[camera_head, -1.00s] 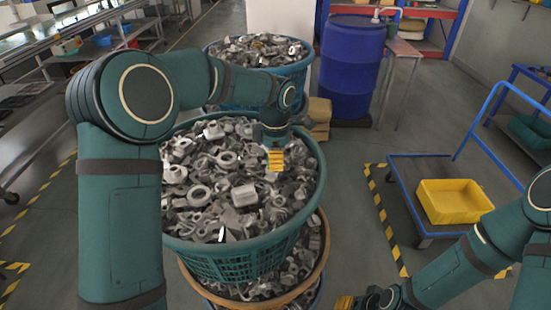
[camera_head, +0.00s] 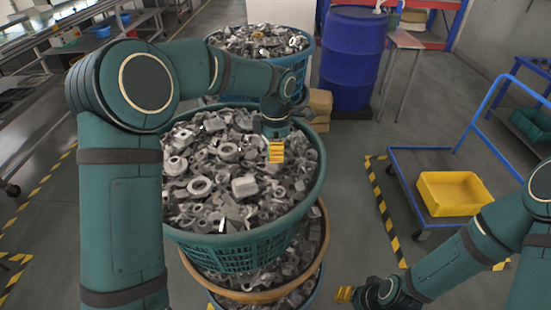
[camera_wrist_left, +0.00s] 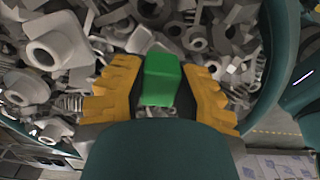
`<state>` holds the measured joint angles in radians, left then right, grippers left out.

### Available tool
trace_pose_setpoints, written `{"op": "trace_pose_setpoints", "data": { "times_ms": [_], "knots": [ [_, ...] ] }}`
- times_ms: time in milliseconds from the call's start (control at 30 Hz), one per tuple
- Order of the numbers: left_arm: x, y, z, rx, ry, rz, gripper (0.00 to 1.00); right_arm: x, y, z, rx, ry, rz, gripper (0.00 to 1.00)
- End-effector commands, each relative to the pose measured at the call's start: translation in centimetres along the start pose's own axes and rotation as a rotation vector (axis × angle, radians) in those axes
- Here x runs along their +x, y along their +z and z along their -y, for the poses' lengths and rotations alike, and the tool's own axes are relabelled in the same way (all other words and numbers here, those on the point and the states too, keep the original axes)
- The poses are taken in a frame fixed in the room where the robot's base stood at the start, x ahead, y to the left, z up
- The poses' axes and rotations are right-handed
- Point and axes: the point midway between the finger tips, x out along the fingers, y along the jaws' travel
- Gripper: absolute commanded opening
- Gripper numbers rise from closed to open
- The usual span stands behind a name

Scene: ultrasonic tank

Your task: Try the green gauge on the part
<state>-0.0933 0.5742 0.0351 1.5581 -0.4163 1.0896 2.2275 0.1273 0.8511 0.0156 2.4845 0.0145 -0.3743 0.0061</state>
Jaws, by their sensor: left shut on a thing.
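My left gripper (camera_head: 276,152) is over the right part of the upper teal basket (camera_head: 322,165), above a heap of grey metal parts (camera_head: 205,185). In the left wrist view its yellow fingers (camera_wrist_left: 160,95) are shut on a green block, the green gauge (camera_wrist_left: 161,78). The gauge is hardly visible in the head view. Several loose metal parts, one with a square flange and round hole (camera_wrist_left: 60,42), lie below it. I cannot tell which one is the part. My right gripper (camera_head: 344,295) is low at the bottom of the head view, its yellow fingertips small; its opening is unclear.
More baskets of metal parts stand below and behind, one with a blue rim (camera_head: 300,58). A blue drum (camera_head: 352,60) is at the back. A blue trolley (camera_head: 415,160) with a yellow bin (camera_head: 455,193) stands at right. Floor between is clear.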

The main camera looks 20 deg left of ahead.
Motion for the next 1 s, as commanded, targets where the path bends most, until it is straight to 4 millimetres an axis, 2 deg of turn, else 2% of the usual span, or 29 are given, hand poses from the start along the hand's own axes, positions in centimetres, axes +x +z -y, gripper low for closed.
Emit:
{"op": "trace_pose_setpoints", "data": {
  "times_ms": [1000],
  "knots": [
    [-3.7,0.0,0.0,0.0,0.0,0.0,0.0,-2.5,-0.3,0.9,0.0,0.0,0.0,0.47]
  ]
}}
